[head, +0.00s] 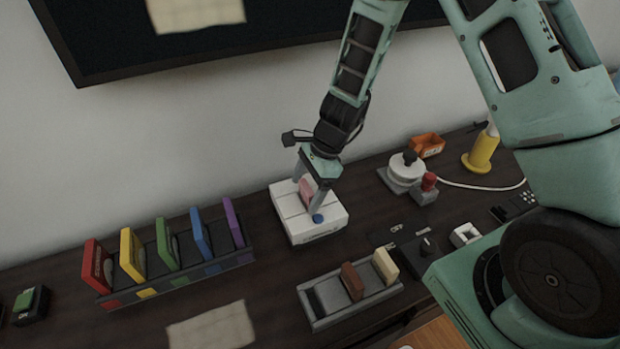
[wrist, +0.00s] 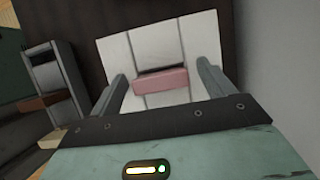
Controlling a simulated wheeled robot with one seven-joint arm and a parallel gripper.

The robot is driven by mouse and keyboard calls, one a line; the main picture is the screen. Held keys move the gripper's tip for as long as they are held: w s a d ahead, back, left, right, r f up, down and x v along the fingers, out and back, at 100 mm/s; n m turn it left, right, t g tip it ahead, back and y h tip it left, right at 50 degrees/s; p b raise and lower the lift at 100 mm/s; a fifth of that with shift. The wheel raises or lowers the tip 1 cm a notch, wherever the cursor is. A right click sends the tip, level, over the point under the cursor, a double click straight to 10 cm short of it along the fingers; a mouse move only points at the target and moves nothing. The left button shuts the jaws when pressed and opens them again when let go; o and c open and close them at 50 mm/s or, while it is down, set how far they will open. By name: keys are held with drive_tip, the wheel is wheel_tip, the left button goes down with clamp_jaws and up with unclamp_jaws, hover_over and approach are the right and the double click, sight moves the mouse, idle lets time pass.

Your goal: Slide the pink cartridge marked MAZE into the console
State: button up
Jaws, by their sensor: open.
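The white console (head: 322,226) stands on the dark shelf below the screen. The pink cartridge (head: 305,190) stands upright at the console's top, partly hidden by my gripper. In the wrist view the pink cartridge (wrist: 161,82) lies across the middle of the white console (wrist: 155,45). I cannot read its marking or tell how deep it sits in the slot. My gripper (head: 309,199) is over the console with its fingers apart, one on each side of the cartridge. In the wrist view my gripper (wrist: 160,85) shows gaps between both fingers and the cartridge ends.
A dark rack (head: 185,260) at the left holds several coloured cartridges. A grey rack (head: 325,319) in front of the console holds a brown cartridge (head: 352,281) and a cream cartridge (head: 385,265). A joystick (head: 406,170) stands right of the console.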

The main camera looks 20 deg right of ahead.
drive_tip(key=p+v, duration=0.1)
drive_tip(key=v, duration=1.6)
drive_tip(key=shift+r, duration=0.25)
drive_tip(key=s+a+r+n+g+h, duration=0.15)
drive_tip(key=s+a+r+n, duration=0.25)
drive_tip(key=s+a+n, duration=0.75)
drive_tip(key=s+a+r+n+t+h, duration=0.1)
drive_tip(key=s+n+h, duration=0.1)
drive_tip(key=s+n, duration=1)
drive_tip(key=shift+s+a+r+n, duration=0.2)
drive_tip(key=shift+s+r+n, duration=0.1)
drive_tip(key=shift+n, duration=0.85)
drive_tip(key=shift+t+h, duration=0.25)
